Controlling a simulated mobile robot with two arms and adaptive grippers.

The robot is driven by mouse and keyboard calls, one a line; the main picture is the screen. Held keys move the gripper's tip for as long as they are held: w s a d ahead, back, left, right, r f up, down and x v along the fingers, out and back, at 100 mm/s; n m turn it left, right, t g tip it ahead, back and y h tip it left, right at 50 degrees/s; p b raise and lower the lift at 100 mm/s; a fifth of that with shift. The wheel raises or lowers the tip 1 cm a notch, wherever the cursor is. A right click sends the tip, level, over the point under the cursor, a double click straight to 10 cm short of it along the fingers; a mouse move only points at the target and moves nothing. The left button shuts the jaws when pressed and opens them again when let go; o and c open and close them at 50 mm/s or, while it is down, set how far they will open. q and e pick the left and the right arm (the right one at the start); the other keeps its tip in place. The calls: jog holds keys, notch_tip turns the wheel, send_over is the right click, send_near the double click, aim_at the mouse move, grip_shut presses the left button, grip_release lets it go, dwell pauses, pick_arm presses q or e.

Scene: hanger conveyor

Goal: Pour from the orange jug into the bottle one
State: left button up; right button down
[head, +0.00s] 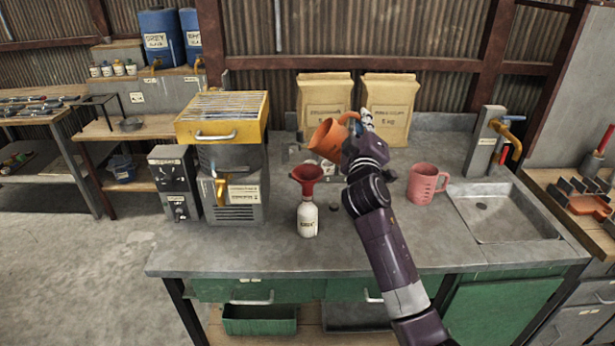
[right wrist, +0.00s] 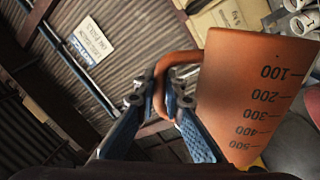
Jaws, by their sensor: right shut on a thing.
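The orange jug (head: 326,141) is tilted in the air, above and slightly right of the red funnel (head: 307,174). The funnel sits in the neck of the white bottle (head: 307,222), which stands upright on the grey bench and has a small label. My right gripper (head: 356,124) is shut on the jug's handle. In the right wrist view, the blue fingers (right wrist: 167,97) close around the handle, and the jug (right wrist: 255,95) shows dark volume marks. I cannot see any liquid stream or the jug's contents. My left gripper is not in view.
A pink jug (head: 424,185) stands right of my arm, beside the sink (head: 505,215). Two paper sacks (head: 388,105) stand behind. A machine with a yellow top (head: 222,115) is at the left. The bench front around the bottle is clear; a small dark cap (head: 334,208) lies nearby.

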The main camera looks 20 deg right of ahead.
jog(key=shift+r, duration=0.1)
jog(key=f+m+b, duration=0.1)
jog(key=d+f+m+b, duration=0.1)
jog(key=m, duration=0.1)
jog(key=shift+s+m+g+b, duration=0.15)
jog(key=shift+m+g+b, duration=0.15)
jog(key=shift+b, duration=0.05)
jog(key=shift+d+f+m+g+h, duration=0.2)
jog(key=shift+f+m+g+h, duration=0.1)
jog(key=shift+m, duration=0.7)
jog(key=shift+r, duration=0.1)
jog(key=shift+s+d, duration=0.1)
jog(key=f+m+b, duration=0.2)
jog(key=a+f+m+b, duration=0.1)
jog(key=f+m+b, duration=0.1)
jog(key=shift+w+a+f+g, duration=0.1)
jog(key=shift+w+f+g, duration=0.1)
jog(key=shift+g, duration=0.1)
jog(key=shift+f+m, duration=0.3)
jog(key=shift+m, duration=0.3)
jog(key=shift+r, duration=0.15)
